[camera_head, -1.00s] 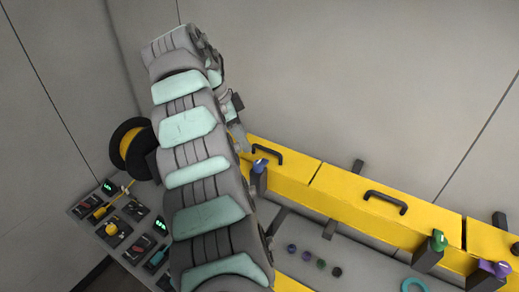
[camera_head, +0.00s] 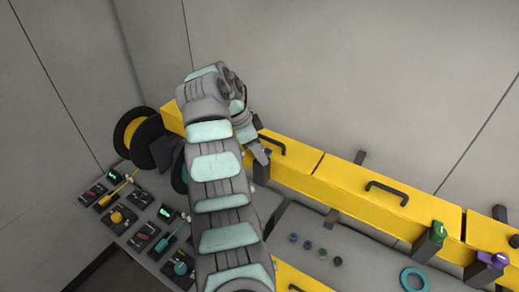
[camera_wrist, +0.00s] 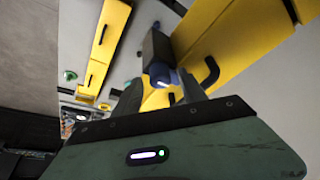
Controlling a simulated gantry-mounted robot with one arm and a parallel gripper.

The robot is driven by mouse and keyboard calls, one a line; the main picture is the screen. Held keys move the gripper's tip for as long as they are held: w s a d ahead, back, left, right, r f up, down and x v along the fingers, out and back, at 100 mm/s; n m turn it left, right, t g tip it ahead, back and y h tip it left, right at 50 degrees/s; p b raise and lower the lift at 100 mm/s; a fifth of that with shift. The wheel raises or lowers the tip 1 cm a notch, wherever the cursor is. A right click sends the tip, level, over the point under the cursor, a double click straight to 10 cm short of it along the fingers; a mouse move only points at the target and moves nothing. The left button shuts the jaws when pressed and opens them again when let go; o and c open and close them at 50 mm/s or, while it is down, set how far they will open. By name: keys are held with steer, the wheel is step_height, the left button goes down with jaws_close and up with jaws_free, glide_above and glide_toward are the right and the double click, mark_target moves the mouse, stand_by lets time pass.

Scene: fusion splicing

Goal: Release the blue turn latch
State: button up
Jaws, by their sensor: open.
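The blue turn latch (camera_wrist: 160,74) sits at the end of a dark block in the wrist view, with a pale mark on its face. In the head view only a small bit of the blue latch (camera_head: 267,153) shows beside my gripper (camera_head: 258,150), on the dark post in front of the yellow housing. My gripper (camera_wrist: 162,88) is open, with one finger on each side of the latch in the wrist view. I cannot tell whether the fingers touch it.
The yellow housing (camera_head: 330,183) with black handles (camera_head: 385,190) runs behind the latch. A green latch (camera_head: 438,230) and a purple latch (camera_head: 492,260) stand to the right. Several small knobs and a teal ring (camera_head: 414,279) lie on the grey surface. A spool (camera_head: 135,130) and control panels are left.

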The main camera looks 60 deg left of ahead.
steer(key=shift+c, duration=0.4)
jaws_close()
